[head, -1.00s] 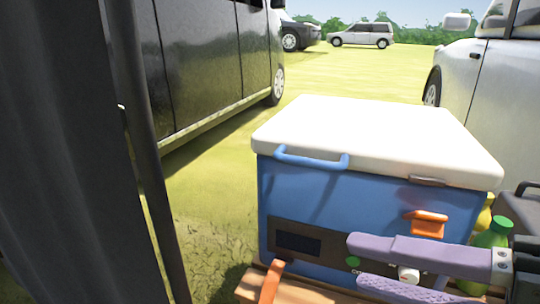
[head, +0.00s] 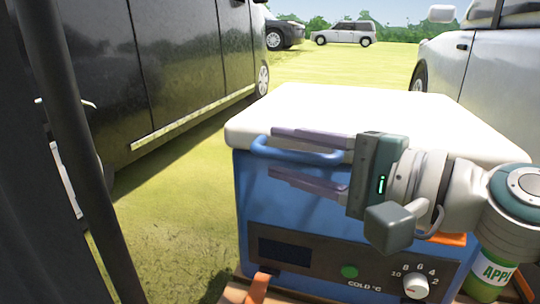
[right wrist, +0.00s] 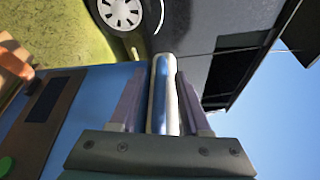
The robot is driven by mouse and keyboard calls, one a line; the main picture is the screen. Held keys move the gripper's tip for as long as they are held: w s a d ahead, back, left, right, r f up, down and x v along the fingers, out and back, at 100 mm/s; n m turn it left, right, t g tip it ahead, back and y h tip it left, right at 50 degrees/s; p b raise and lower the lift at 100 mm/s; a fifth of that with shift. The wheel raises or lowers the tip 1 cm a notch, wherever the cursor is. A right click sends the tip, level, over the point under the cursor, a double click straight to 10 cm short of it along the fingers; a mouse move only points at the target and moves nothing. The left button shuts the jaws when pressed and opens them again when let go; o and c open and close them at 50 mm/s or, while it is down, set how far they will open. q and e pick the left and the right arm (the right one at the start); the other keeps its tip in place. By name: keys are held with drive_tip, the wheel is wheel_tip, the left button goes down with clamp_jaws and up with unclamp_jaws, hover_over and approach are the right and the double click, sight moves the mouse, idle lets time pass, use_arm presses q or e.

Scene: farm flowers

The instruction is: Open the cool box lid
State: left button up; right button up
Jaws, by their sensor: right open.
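The blue cool box (head: 300,220) stands in front of me with its white lid (head: 370,108) down and closed. A light-blue bar handle (head: 265,149) sits on the lid's front edge, left of middle. My right gripper (head: 273,151) is open at the handle, one purple finger above it and one below. In the right wrist view my fingers (right wrist: 160,72) stand either side of the handle (right wrist: 164,95) and the white lid edge behind it, with gaps visible. My left gripper is not in view.
The box front has a dark display panel, a green button (head: 349,271) and a dial (head: 416,286). An orange latch (head: 452,239) and a green bottle (head: 490,275) are partly behind my right arm. Vehicles stand left, right and behind on grass; space above the lid is clear.

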drive_tip(key=shift+w, duration=0.1)
clamp_jaws()
idle(0.3)
idle(1.1)
